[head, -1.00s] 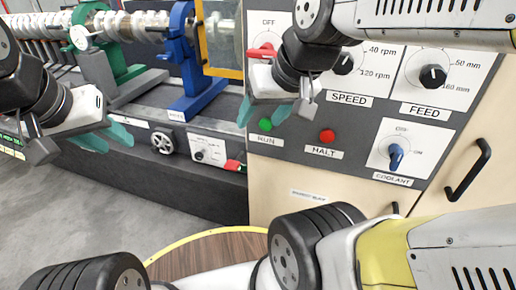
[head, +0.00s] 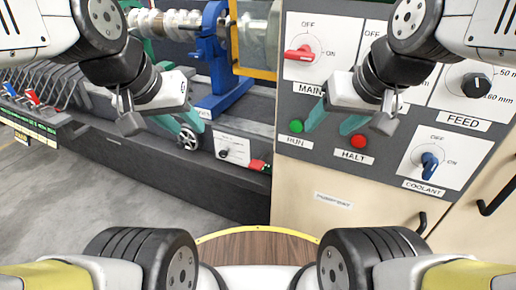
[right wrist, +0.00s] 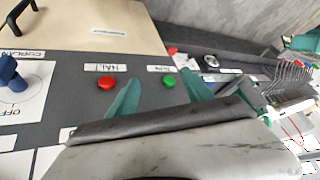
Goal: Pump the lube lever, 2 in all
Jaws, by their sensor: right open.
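A small lever with a red grip (head: 258,165) sits at the right end of a little white panel on the machine bed in the head view; its label is too small to read, so I cannot tell if it is the lube lever. My left gripper (head: 180,122) is open and empty, above and left of it, in front of the bed. My right gripper (head: 332,120) is open and empty in front of the control panel, close to the green RUN button (head: 297,126) and red HALT button (head: 358,141). In the right wrist view its teal fingers stand apart near both buttons.
The control panel also holds a red MAIN switch (head: 299,54) and a blue COOLANT knob (head: 429,165). A handwheel (head: 187,139) is left of the white panel. Open grey floor (head: 90,180) lies left of the bed.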

